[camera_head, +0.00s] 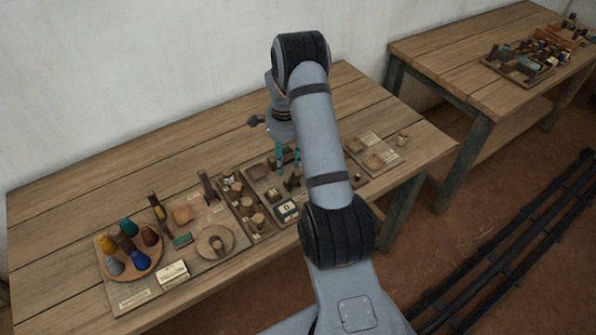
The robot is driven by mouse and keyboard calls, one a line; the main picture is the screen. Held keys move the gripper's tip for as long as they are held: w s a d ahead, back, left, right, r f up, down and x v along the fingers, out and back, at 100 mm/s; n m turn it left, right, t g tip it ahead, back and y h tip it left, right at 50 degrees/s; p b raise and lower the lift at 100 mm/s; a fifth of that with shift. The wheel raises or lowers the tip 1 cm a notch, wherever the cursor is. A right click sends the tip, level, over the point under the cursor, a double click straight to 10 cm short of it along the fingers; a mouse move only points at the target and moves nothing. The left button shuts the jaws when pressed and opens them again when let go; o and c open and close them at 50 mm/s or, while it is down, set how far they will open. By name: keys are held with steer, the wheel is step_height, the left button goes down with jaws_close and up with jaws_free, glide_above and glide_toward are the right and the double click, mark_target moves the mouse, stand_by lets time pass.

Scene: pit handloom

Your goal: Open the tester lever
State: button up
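My gripper (287,163) points down over the middle board on the near table, with its teal fingers apart. My arm hides part of it and of the board. Below the fingers stand small dark parts (293,184), next to a dark box with a pale label (287,210). These may belong to the tester, but I cannot make out the lever or its position. I cannot tell whether the fingers touch anything, and I see nothing clearly held between them.
A left board (205,255) holds a round tray of coloured cones (156,262), a round wooden dish (215,241) and upright posts. A narrow tray of small pieces (243,203) lies beside it. A right board (372,155) holds flat pieces. The table's back left (110,185) is bare.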

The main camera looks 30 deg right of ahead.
step_height(320, 180, up, 6)
steer(key=p, duration=0.3)
steer(key=shift+r, duration=0.15)
stand_by(0.3)
step_height(320, 180, down, 7)
steer(key=b, duration=0.3)
steer(key=shift+b, duration=0.4)
steer(key=shift+w+r+p, duration=0.3)
steer(key=shift+r+p, duration=0.1)
steer(key=shift+p, duration=0.25)
steer(key=shift+w+f, duration=0.1)
steer(key=shift+s, duration=0.2)
